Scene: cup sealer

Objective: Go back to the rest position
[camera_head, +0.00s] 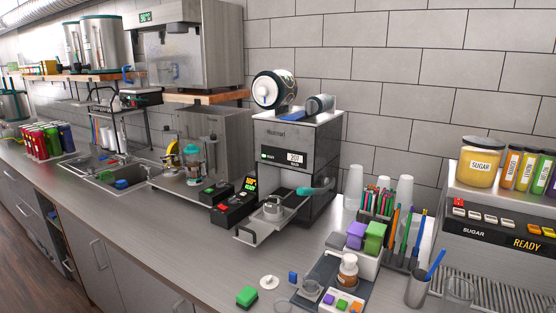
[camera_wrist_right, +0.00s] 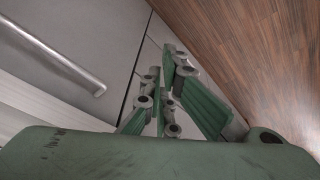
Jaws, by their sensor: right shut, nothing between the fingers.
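My right gripper (camera_wrist_right: 168,80) shows only in the right wrist view. Its green, grey-jointed fingers are shut with nothing held between them. Cabinet fronts and the wooden floor lie beyond the fingers, with no counter objects near them. The green body of the gripper fills the bottom of that view. Neither gripper shows in the head view, so my left gripper is out of sight. The cup sealer (camera_head: 292,157) stands on the counter against the wall, its tray pulled out with a small metal cup (camera_head: 273,208) on it.
In the wrist view, a cabinet handle (camera_wrist_right: 75,70) is at the left and the wooden floor (camera_wrist_right: 240,50) at the right. The counter (camera_head: 170,235) has a clear strip along its front left.

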